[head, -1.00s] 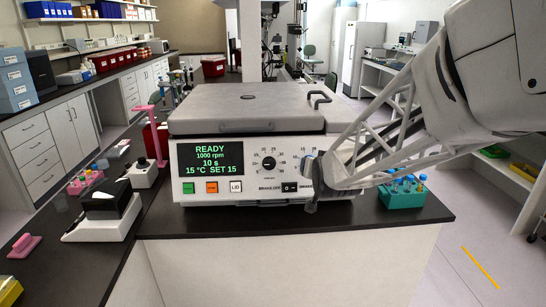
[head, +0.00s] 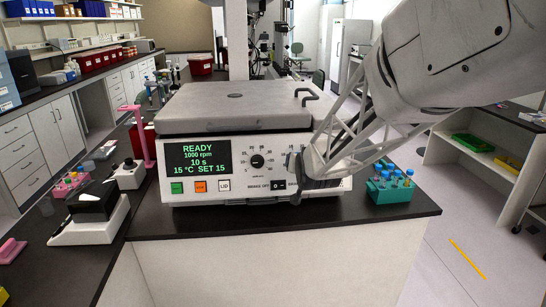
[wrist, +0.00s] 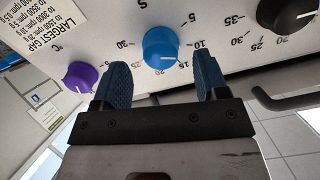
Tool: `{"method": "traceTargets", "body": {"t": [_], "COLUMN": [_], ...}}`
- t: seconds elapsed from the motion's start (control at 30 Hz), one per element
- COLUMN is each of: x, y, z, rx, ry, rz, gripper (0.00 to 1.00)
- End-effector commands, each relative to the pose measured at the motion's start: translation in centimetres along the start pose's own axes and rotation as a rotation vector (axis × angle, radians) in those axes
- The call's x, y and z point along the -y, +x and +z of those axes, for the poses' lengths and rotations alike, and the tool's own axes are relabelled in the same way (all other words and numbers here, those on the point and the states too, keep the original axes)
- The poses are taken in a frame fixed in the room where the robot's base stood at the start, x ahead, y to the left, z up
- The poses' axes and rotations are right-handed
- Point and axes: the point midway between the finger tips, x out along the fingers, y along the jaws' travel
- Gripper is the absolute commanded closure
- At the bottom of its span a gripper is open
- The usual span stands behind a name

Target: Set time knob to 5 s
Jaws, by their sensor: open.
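The blue knob (wrist: 160,47), beside an "S" and a printed scale that includes 5, 10, 15 and 30, is the time knob. It sits between and just beyond my gripper's blue fingertips (wrist: 162,78) in the wrist view, one finger on each side, with a gap showing. My gripper is open and faces the panel. In the head view my gripper (head: 299,167) is at the right part of the centrifuge front and hides this knob. The centrifuge display (head: 198,157) reads READY, 1000 rpm, 10 s, 15 °C SET 15.
A purple knob (wrist: 82,76) and a black knob (wrist: 294,14) flank the blue one. Below the display are green, orange and LID buttons (head: 224,185). A teal tube rack (head: 390,188) stands right of the centrifuge, near my arm. The bench front strip is clear.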

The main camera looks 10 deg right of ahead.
Motion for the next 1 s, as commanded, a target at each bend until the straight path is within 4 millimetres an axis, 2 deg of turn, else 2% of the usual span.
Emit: {"method": "traceTargets", "body": {"t": [0.33,0.8,1.0], "x": [0.0,0.0,0.0], "y": [2.3,2.7,2.6], "z": [-0.1,-0.1,-0.1], "rx": [-0.002,-0.001,-0.001], "ry": [0.000,0.000,0.000], "rz": [0.000,0.000,0.000], "gripper": [0.33,0.33,0.63]}}
